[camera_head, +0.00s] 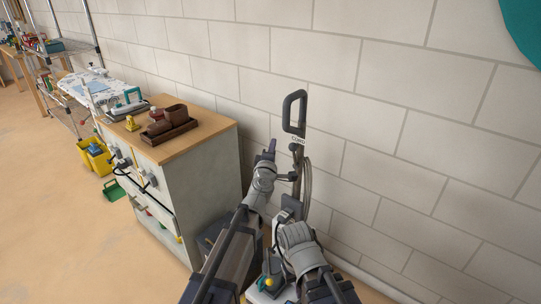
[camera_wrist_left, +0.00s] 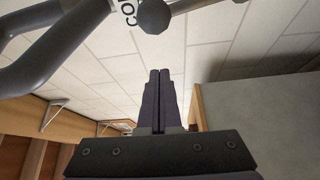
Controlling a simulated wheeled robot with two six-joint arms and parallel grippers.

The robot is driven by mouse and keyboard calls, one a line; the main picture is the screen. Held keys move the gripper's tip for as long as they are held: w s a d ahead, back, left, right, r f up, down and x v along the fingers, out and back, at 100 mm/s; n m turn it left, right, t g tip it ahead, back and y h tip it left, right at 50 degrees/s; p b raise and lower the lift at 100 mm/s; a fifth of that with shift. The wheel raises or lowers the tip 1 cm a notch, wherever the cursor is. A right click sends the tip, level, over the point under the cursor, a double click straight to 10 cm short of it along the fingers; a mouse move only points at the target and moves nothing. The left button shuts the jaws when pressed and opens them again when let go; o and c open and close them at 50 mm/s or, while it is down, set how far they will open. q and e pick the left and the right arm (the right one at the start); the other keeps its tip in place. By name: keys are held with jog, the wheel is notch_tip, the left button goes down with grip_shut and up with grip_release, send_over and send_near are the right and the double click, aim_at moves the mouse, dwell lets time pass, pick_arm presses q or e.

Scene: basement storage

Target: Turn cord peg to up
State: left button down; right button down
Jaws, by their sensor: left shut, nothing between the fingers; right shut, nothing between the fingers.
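The upright cleaner's grey pole and loop handle (camera_head: 295,108) stand by the wall, with a "CORD" label (camera_head: 298,139). The cord peg (camera_head: 293,147) looks like a small dark knob just below that label. In the left wrist view a round dark knob (camera_wrist_left: 155,17) shows close to the label, at the top. I cannot tell which way the peg points. My left gripper (camera_head: 271,146) is shut and empty, left of the pole and apart from the knob; its closed fingers show in the left wrist view (camera_wrist_left: 160,75). My right gripper (camera_head: 289,207) is lower, shut and empty, near the pole's lower part.
A coiled grey cord (camera_head: 307,182) hangs along the pole's right side. A cabinet with a wooden top (camera_head: 207,127) stands to the left, with a dark brown tray (camera_head: 170,132) on it. The block wall (camera_head: 400,120) is close behind the pole. Floor at far left is open.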

aim_at(290, 148)
pick_arm(q)
jog(key=d, duration=0.2)
jog(key=s+d, duration=0.1)
jog(key=shift+d+f, duration=0.15)
jog(key=shift+d, duration=0.2)
jog(key=shift+s+d, duration=0.55)
jog(key=shift+d, duration=0.35)
